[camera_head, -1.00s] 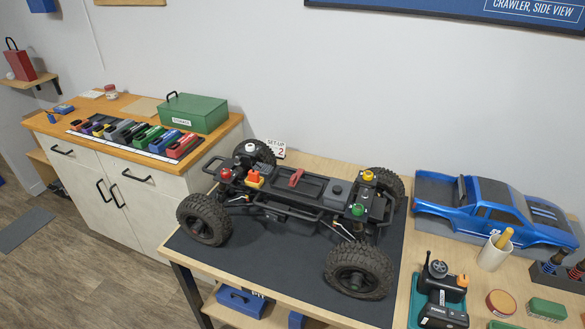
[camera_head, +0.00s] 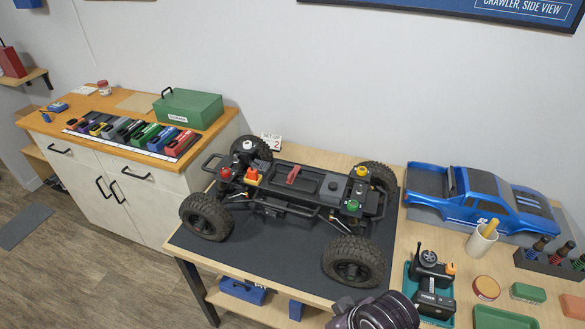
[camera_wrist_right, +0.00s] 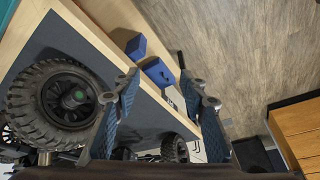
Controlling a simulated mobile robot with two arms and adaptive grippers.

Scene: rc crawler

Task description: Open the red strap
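The red strap (camera_head: 293,174) lies across the battery tray (camera_head: 285,183) in the middle of the crawler chassis (camera_head: 300,190). It looks flat and closed, but it is too small to be sure. The chassis stands on its wheels on the dark mat (camera_head: 240,255). In the right wrist view my right gripper (camera_wrist_right: 160,88) is open and empty, its fingers spread beside a wheel (camera_wrist_right: 62,98) and over the bench edge. The strap cannot be made out there. A dark part of my arm enters the head view at the bottom, well short of the strap. My left gripper is not in view.
A blue body shell (camera_head: 480,200) lies at right behind a transmitter (camera_head: 432,285) and a cup (camera_head: 482,240). A side cabinet holds a green box (camera_head: 188,110) and a row of coloured battery packs (camera_head: 130,132). The mat's front left is clear.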

